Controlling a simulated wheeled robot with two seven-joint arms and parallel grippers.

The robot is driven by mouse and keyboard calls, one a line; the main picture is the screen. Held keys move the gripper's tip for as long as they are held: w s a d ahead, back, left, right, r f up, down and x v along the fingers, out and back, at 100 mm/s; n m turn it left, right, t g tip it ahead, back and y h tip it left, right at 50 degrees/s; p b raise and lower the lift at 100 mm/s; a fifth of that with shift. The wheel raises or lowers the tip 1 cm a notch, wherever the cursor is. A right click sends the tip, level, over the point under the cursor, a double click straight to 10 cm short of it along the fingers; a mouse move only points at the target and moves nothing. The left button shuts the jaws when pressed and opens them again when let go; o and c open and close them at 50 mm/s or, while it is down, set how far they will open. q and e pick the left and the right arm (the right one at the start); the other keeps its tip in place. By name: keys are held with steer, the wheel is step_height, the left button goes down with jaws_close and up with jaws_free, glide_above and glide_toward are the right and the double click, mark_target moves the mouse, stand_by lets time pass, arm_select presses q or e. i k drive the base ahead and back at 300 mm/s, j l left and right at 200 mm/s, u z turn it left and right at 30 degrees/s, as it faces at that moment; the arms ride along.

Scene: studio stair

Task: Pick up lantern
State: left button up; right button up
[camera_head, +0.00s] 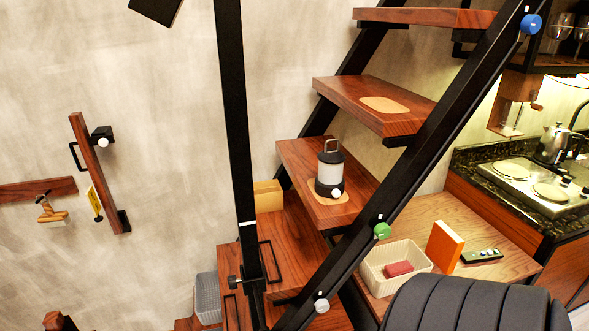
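The lantern (329,171) stands upright on a wooden stair tread (300,158), on a light tan patch. It has a black base, a pale cylindrical body, a black top and a thin handle loop. A small white knob shows on its lower front. Neither of my grippers is in the head view.
A black sloping stair beam (437,137) runs close to the right of the lantern, and a black post (236,120) stands to its left. Another tread (365,95) hangs above right. A woven basket (376,280), orange box (444,247) and remote (482,256) are below right.

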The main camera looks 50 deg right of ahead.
mark_target(329, 178)
steer(key=z, duration=1.8)
